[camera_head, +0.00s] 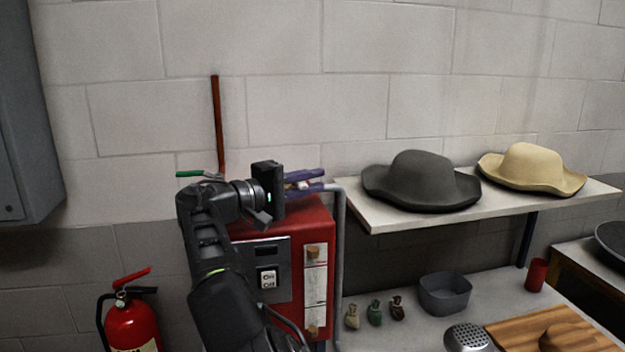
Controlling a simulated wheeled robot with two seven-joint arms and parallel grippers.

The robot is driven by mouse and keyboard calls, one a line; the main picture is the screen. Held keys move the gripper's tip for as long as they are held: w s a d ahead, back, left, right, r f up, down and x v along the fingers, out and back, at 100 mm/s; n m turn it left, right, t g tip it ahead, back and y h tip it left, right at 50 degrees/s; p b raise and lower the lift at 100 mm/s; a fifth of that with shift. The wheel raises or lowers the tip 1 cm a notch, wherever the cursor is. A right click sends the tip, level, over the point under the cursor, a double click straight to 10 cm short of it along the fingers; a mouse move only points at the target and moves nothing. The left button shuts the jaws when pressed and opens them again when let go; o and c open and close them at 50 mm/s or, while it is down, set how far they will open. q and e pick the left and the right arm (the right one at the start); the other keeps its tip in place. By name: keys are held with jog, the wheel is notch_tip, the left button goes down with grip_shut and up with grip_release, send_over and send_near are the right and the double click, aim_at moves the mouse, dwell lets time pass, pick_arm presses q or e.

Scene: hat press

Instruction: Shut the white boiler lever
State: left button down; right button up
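The red boiler (318,222) stands against the wall, with a grey panel and an ON/OFF switch (268,278) on its front. A green-handled lever (190,174) sits on the copper pipe (217,125) left of the gripper.
A shelf (375,219) at the right holds a dark hat (421,180) and a tan hat (532,166). A grey pipe (340,260) runs down beside the boiler. Below are small bags, a grey bin (445,292) and a red cup (536,275). A fire extinguisher (131,322) stands at lower left.

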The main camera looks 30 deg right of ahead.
jog(key=shift+o, duration=1.2)
jog(key=shift+r, duration=0.15)
jog(key=shift+a, duration=0.6)
jog(key=a, duration=0.2)
jog(key=a+p, duration=0.1)
jog(key=a, duration=0.1)
jog(key=s+a+p, duration=0.1)
jog(key=shift+a+r, duration=0.15)
jog(key=shift+a, duration=0.6)
jog(key=shift+f, duration=0.2)
